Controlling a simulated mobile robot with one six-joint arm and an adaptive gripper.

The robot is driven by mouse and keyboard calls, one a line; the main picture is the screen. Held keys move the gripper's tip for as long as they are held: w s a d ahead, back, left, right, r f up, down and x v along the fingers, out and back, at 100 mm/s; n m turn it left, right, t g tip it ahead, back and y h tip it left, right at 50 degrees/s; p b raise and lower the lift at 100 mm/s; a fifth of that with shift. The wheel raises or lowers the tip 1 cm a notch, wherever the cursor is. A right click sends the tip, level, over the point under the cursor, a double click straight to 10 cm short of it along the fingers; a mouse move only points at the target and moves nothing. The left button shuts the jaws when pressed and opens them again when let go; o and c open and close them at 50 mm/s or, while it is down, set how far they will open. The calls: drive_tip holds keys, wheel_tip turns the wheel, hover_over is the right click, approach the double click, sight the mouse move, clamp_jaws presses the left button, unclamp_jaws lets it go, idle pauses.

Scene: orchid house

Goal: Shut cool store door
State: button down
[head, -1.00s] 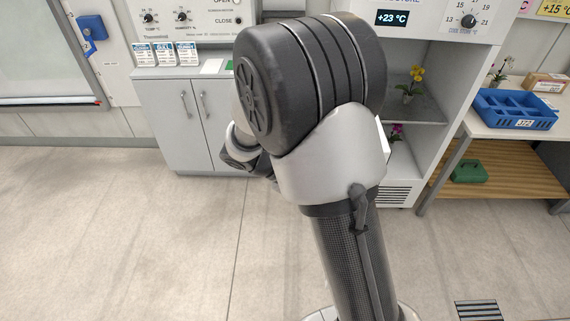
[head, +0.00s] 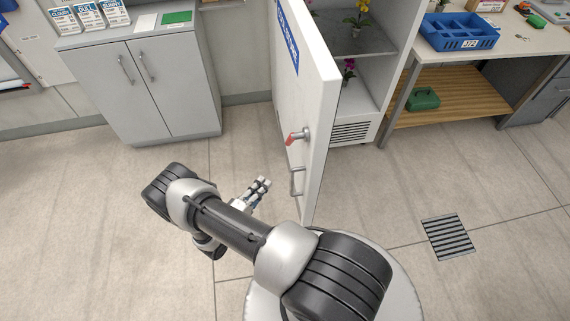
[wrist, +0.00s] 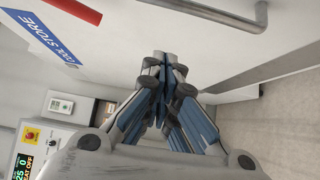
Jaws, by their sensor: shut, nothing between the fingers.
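The cool store door (head: 312,95) stands open in the head view, swung out from the store toward me. Its outer face has a blue sign, a red-tipped lever (head: 297,137) and a metal bar handle (head: 297,181). My gripper (head: 264,183) is just left of the door's outer face, low, near the handle. In the wrist view my gripper's fingers (wrist: 165,60) are together with nothing between them. The white door face (wrist: 200,50) fills the upper part there, with the handle (wrist: 225,12) at the top. I cannot tell whether the fingertips touch the door.
The cool store interior (head: 362,85) shows orchids on shelves behind the door. A grey cabinet (head: 145,90) stands left of it. A bench (head: 480,90) with a blue crate (head: 459,36) stands to the right. A floor grate (head: 448,236) lies at right. The left floor is clear.

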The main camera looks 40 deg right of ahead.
drive_tip(key=b, duration=0.2)
approach(299, 154)
drive_tip(key=w, duration=0.4)
drive_tip(key=d, duration=0.1)
drive_tip(key=s+d, duration=0.1)
drive_tip(key=d, duration=0.1)
drive_tip(key=s+d, duration=0.1)
drive_tip(key=shift+s+d+f, duration=0.1)
drive_tip(key=shift+d+f, duration=0.1)
drive_tip(key=shift+d, duration=0.15)
drive_tip(key=shift+s, duration=0.1)
